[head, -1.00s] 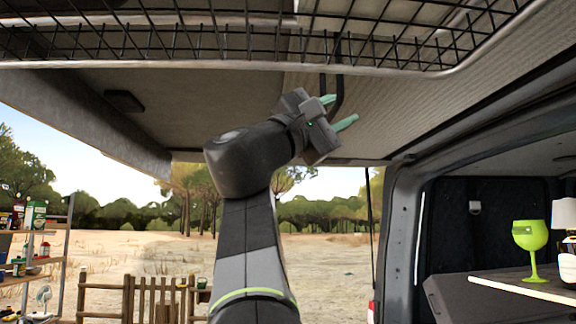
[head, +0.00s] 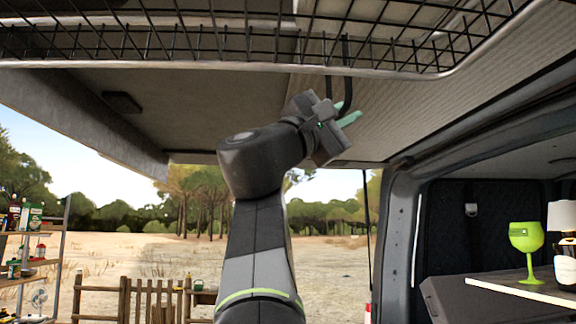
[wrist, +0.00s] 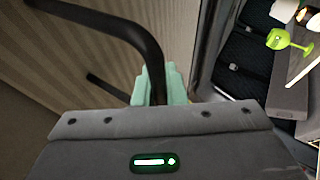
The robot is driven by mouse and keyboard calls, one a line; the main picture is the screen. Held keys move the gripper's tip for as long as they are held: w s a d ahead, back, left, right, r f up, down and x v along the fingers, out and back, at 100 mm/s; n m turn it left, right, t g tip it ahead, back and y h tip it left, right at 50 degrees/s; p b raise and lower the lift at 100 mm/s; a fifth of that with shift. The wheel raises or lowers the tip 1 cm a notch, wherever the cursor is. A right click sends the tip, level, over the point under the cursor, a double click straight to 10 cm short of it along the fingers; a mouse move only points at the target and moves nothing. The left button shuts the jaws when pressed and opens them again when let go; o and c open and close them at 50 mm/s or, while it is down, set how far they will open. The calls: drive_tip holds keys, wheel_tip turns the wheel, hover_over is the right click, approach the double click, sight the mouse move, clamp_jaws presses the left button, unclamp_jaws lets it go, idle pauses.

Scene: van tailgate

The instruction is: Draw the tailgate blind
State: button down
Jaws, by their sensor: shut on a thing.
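A black handle (head: 347,75) hangs from the ribbed beige panel (head: 425,95) under the raised tailgate; this panel looks like the blind. My gripper (head: 347,113) is raised to the handle, and its green fingers are shut on the handle's lower part. In the wrist view the handle (wrist: 125,32) curves across and down to the green fingers (wrist: 157,88), which hide its gripped part. The ribbed panel (wrist: 55,45) fills the left of that view.
A black wire rack (head: 220,45) crosses the top, in front of the handle. The van's side pillar (head: 400,230) stands to the right, with a green goblet (head: 527,245) on a shelf (head: 515,288). A stocked shelving unit (head: 40,260) and wooden fence (head: 150,300) are at lower left.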

drive_tip(key=shift+d, duration=0.7)
drive_tip(key=c, duration=1.5)
unclamp_jaws()
drive_tip(key=shift+d, duration=0.1)
drive_tip(key=shift+f, duration=0.1)
drive_tip(key=b+v, duration=0.5)
drive_tip(key=v, duration=0.9)
drive_tip(key=shift+w+d+r, duration=0.1)
drive_tip(key=shift+r, duration=0.15)
